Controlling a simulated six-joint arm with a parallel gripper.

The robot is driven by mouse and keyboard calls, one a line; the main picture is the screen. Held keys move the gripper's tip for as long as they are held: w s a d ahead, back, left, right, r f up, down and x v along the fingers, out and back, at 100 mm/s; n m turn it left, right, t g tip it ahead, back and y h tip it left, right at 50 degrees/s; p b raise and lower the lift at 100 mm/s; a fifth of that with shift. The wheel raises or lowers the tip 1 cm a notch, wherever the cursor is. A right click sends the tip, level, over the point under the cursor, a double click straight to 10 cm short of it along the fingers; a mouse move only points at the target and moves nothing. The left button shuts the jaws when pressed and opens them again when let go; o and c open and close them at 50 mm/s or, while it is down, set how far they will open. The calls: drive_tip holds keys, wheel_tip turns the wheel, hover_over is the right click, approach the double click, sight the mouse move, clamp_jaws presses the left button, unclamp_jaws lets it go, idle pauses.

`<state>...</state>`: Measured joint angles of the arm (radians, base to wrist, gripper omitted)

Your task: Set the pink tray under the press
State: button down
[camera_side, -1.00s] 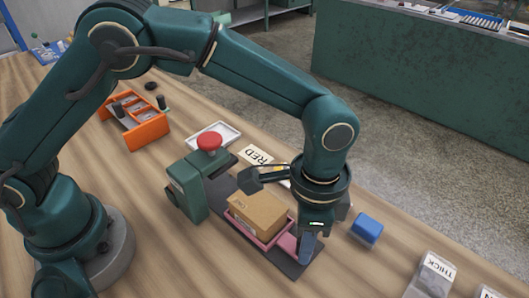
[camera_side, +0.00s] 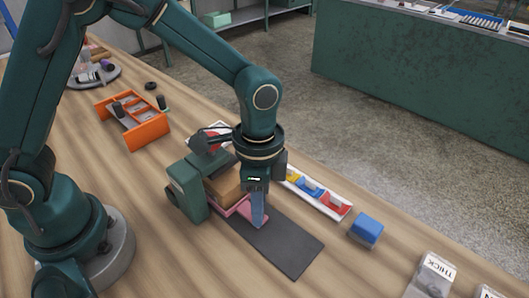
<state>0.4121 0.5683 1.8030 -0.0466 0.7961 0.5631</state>
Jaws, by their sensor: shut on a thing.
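The pink tray (camera_side: 234,207) carries a brown cardboard box (camera_side: 222,187) and lies on the dark base strip (camera_side: 287,247), close against the green press (camera_side: 186,190). The box is partly behind the press body and my wrist. My gripper (camera_side: 258,217) points down at the tray's right end and is shut on it. My wrist covers most of the press's red knob and head, so I cannot tell how far under the head the tray is.
A long white tray with coloured blocks (camera_side: 320,192) lies behind my gripper. A blue block (camera_side: 366,230) stands right of it. An orange divided box (camera_side: 145,134) stands back left. Labelled grey blocks (camera_side: 432,276) stand front right. The right part of the strip is clear.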

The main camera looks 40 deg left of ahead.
drive_tip(key=shift+w+a, duration=0.15)
drive_tip(key=shift+a, duration=1.2)
drive_tip(key=c, duration=0.7)
unclamp_jaws()
drive_tip(key=shift+r, duration=2.6)
drive_tip(key=shift+a, duration=0.1)
